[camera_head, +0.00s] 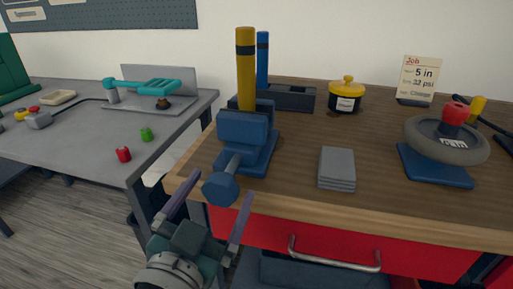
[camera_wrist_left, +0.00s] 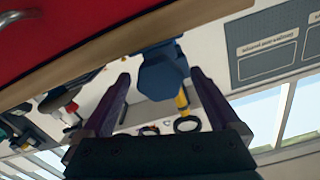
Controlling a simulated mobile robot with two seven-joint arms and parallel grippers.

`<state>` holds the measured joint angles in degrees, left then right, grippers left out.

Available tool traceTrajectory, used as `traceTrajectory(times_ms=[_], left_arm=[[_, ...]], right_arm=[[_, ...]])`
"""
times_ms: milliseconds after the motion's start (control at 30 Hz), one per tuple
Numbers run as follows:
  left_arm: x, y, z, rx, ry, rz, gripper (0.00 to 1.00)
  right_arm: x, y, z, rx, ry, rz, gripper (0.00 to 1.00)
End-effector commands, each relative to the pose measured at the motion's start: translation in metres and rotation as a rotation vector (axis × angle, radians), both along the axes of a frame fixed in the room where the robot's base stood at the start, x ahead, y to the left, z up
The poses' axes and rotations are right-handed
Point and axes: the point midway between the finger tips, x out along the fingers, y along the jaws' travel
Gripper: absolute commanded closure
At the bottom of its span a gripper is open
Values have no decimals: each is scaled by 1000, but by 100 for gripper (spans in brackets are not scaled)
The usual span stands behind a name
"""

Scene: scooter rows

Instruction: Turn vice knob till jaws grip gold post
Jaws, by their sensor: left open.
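The blue vice (camera_head: 243,130) stands at the left front of the wooden bench. Its blue knob (camera_head: 220,188) sticks out past the bench's front edge. The gold post (camera_head: 246,70) stands upright at the vice jaws; I cannot tell whether the jaws touch it. My left gripper (camera_head: 214,207) is open and empty, with its purple fingers pointing toward the knob from below and in front. In the left wrist view the knob (camera_wrist_left: 162,76) appears between and beyond the two open fingers (camera_wrist_left: 160,92). My right gripper is not in view.
The wooden bench (camera_head: 300,205) has a red drawer with a metal handle (camera_head: 335,262). A grey block stack (camera_head: 337,168), a yellow-lidded pot (camera_head: 346,96), a wheel (camera_head: 446,138) and a blue post (camera_head: 262,58) stand on it. A grey table (camera_head: 75,150) is left.

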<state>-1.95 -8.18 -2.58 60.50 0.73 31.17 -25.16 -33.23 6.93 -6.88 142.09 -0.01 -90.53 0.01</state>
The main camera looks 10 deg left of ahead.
Motion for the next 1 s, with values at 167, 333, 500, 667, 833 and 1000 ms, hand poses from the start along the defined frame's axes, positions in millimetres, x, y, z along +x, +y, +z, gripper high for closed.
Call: traceTrajectory(times_ms=[167, 333, 500, 667, 833, 1000], left_arm=[[-27, 1, 1, 0, 5, -1, 4], [-62, 2, 0, 1, 5, -1, 4], [-88, 3, 0, 1, 3, 0, 4], [-97, 3, 0, 1, 2, 0, 4], [-97, 3, 0, 1, 1, -1, 4], [-97, 3, 0, 1, 1, -1, 4]], right_arm=[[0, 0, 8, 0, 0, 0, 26], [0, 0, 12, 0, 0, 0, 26], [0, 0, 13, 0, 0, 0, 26], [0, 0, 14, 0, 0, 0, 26], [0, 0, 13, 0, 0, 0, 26], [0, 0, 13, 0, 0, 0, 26]])
